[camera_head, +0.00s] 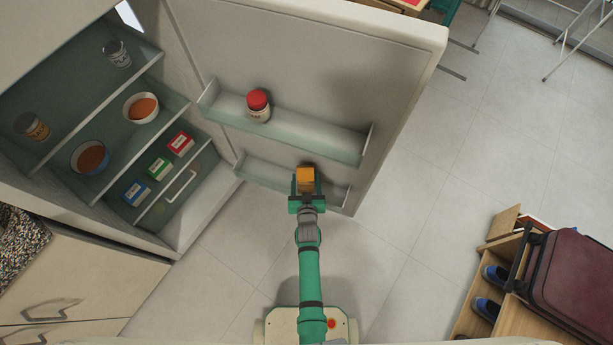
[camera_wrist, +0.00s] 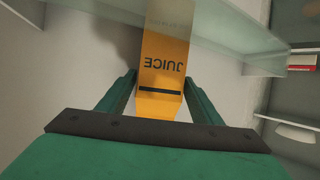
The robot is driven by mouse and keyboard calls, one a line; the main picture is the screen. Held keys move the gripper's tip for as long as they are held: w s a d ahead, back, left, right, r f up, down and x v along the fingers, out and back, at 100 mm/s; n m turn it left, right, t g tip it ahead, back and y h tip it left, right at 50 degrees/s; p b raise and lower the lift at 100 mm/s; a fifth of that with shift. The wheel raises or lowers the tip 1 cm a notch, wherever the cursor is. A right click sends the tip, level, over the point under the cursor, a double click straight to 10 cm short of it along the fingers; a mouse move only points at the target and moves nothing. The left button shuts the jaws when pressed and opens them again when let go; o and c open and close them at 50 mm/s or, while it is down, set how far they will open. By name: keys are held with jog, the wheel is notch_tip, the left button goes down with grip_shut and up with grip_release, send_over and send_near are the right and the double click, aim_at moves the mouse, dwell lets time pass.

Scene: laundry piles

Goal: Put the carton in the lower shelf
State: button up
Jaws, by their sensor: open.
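The orange juice carton (camera_head: 305,175) is at the lower door shelf (camera_head: 262,172) of the open fridge. In the wrist view the carton (camera_wrist: 165,62) shows its JUICE lettering upside down. My gripper (camera_head: 307,194) is open, with its two green fingers on either side of the carton. In the wrist view my gripper (camera_wrist: 160,77) shows small gaps between the fingers and the carton. The carton's base is hidden, so I cannot tell whether it rests on the shelf floor.
The upper door shelf (camera_head: 325,139) holds a red-lidded jar (camera_head: 258,105). Inside the fridge are bowls (camera_head: 141,107), jars (camera_head: 117,54) and small boxes (camera_head: 159,167). A suitcase (camera_head: 572,275) lies on a shoe rack at right. The floor between is clear.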

jog(key=w+a+r+v, duration=0.1)
jog(key=r+v, duration=0.2)
jog(key=v, duration=2.4)
jog(key=s+r+t, duration=0.1)
jog(key=s+r, duration=0.4)
jog(key=r, duration=0.4)
jog(key=s+r, duration=0.5)
jog(key=r, duration=0.4)
jog(key=shift+s+d+r+t, duration=0.3)
jog(key=shift+s+t, duration=0.05)
jog(key=shift+t, duration=0.05)
